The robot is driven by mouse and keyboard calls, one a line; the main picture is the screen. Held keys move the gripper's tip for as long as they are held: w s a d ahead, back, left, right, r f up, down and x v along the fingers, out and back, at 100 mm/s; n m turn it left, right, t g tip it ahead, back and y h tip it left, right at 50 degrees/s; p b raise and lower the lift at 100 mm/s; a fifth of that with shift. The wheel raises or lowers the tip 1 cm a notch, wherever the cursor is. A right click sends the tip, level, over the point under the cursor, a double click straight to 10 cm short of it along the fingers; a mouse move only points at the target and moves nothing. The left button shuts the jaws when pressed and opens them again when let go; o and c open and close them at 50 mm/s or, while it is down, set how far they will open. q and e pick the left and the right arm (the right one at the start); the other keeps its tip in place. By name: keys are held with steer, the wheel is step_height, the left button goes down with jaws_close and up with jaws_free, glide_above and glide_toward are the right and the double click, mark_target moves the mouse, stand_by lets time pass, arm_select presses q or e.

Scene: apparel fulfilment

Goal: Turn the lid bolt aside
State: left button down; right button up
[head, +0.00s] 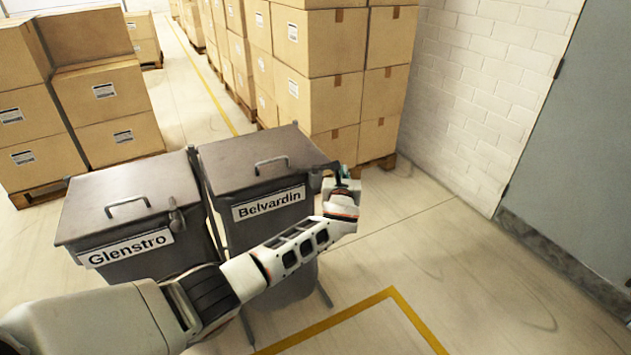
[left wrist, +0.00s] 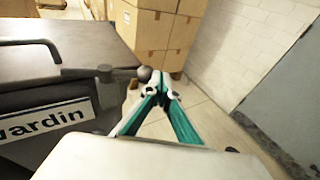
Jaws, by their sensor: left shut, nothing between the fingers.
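Two dark grey lidded bins stand side by side. The left one is labelled Glenstro (head: 128,190), and the right one is labelled Belvardin (head: 250,180). Both lids are down. The Glenstro bin has a lid bolt (head: 174,215) at its front right. My left gripper (head: 336,168) is at the Belvardin bin's front right corner, shut and empty. In the left wrist view, its teal fingers (left wrist: 161,80) meet just right of the round knob of the Belvardin lid bolt (left wrist: 143,73). I cannot tell whether they touch it. My right gripper is out of view.
Stacked cartons (head: 315,75) on pallets stand behind the bins, and more cartons (head: 95,90) stand at the left. A white brick wall (head: 480,80) and a grey door (head: 590,150) are at the right. The floor right of the bins is clear, with yellow lines.

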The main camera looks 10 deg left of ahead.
arm_select(q)
steer(key=shift+b+x, duration=0.4)
steer(key=shift+x, duration=0.6)
steer(key=shift+w+d+r, duration=0.1)
steer(key=shift+w+r, duration=0.1)
steer(key=shift+s, duration=0.1)
